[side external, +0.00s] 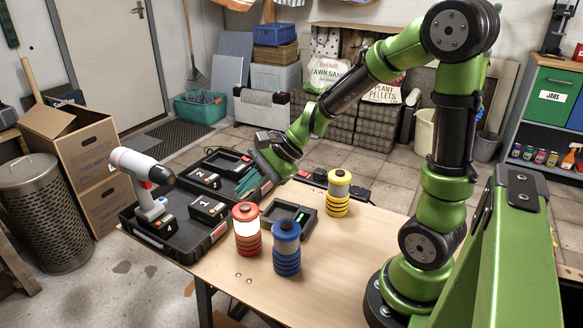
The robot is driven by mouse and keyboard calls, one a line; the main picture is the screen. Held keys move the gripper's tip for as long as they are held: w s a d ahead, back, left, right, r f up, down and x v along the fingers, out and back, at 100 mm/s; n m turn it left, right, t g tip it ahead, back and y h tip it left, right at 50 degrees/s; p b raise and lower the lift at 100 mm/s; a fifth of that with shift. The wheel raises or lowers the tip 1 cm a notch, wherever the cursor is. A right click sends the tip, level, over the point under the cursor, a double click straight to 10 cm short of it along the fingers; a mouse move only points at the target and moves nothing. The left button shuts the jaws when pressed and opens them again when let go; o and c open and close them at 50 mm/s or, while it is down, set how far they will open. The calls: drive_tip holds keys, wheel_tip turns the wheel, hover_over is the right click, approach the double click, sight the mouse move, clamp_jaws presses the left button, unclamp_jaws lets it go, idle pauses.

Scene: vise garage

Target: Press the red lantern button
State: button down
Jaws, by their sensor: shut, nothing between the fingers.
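The red lantern (247,232) stands upright near the left front part of the wooden table. It has a red ribbed base, a red cap on top and a bright white middle band that looks lit.
A blue lantern (287,248) stands close to the right of the red one. A yellow lantern (338,193) stands farther back. A drill (148,185) and numbered batteries (208,208) sit in an open black case (180,245) at left. The front right tabletop (340,265) is clear.

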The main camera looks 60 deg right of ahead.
sight(250, 207)
drive_tip(key=shift+r, duration=1.95)
drive_tip(key=s+a+r+n+h, duration=0.1)
drive_tip(key=s+r+n+h, duration=0.1)
drive_tip(key=s+n, duration=0.4)
drive_tip(key=s+a+r+n+h, duration=0.2)
drive_tip(key=s+r+n, duration=0.1)
drive_tip(key=s+n, duration=0.4)
drive_tip(key=shift+s+n, duration=0.15)
drive_tip(key=shift+n, duration=0.65)
